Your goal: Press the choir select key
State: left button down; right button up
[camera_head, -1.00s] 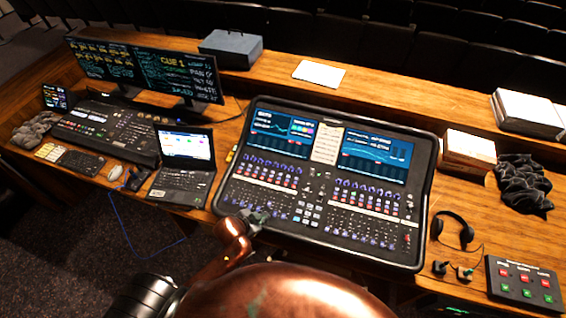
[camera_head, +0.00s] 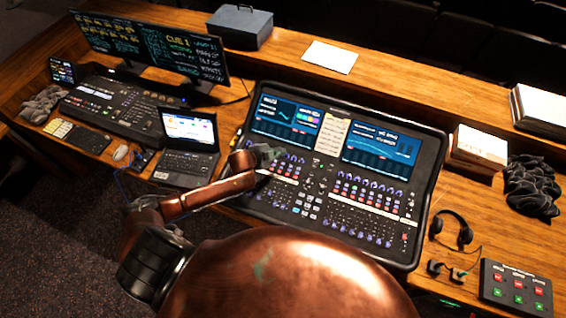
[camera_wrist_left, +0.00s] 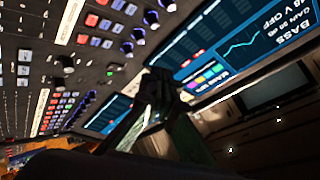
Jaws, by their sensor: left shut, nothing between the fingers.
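The mixing desk (camera_head: 322,205) is a black console with knob rows, coloured keys and two screens. Rows of small lit keys run across it, including red and white ones (camera_head: 357,191); their labels are too small to read, so I cannot tell which is the choir select key. My left gripper (camera_head: 268,155) is shut and empty, over the desk's left part near the lower edge of the left screen (camera_head: 286,117). It hides some controls there. In the left wrist view the dark fingers (camera_wrist_left: 160,88) are in front of the desk's knobs and screen. My right gripper is not in view.
A laptop (camera_head: 187,130) stands left of the desk. A headset (camera_head: 453,230) and a small button box (camera_head: 515,287) lie to the right. Twin monitors (camera_head: 150,47), a grey box (camera_head: 240,27) and paper stacks (camera_head: 478,149) stand around the desk.

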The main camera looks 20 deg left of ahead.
aim_at(283, 164)
pick_arm(q)
jog(key=f+b, duration=0.3)
jog(key=f, duration=0.2)
jog(key=w+f+b, duration=0.1)
jog(key=f+b, duration=0.1)
jog(key=f, duration=0.1)
jog(key=shift+f+b, duration=0.2)
jog(key=shift+b, duration=0.1)
jog(key=shift+f, duration=0.2)
jog(key=shift+f, duration=0.2)
dwell(1.1)
jog(key=shift+f, duration=0.2)
jog(key=shift+f+b, duration=0.4)
dwell(0.5)
jog(key=shift+r, duration=0.15)
dwell(0.3)
jog(key=shift+r+p, duration=0.65)
jog(key=shift+p, duration=0.25)
